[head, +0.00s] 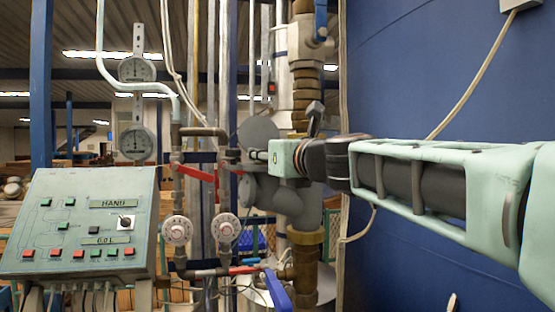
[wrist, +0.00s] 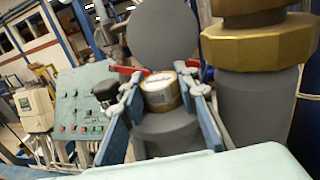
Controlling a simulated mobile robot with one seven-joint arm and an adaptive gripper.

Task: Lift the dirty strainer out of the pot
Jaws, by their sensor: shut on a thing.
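The strainer (wrist: 160,88), a short cylinder with a pale top and a gold-coloured side, stands between my gripper's fingers (wrist: 160,82) in the wrist view. My gripper is shut on it, one blue finger on each side. The grey pot (wrist: 168,133) is directly below the strainer; I cannot tell whether the strainer's lower end is still inside it. The round grey lid (wrist: 162,38) stands open behind. In the head view my gripper (head: 236,162) reaches left to the grey pot body (head: 258,192), under the lid (head: 258,131); the strainer is not clear there.
A thick pipe with a brass collar (wrist: 258,45) stands close right of the pot. Red-handled valves (head: 195,172) and two round dials (head: 177,230) are left of it. A control panel (head: 85,225) stands at far left, a blue wall (head: 440,80) at right.

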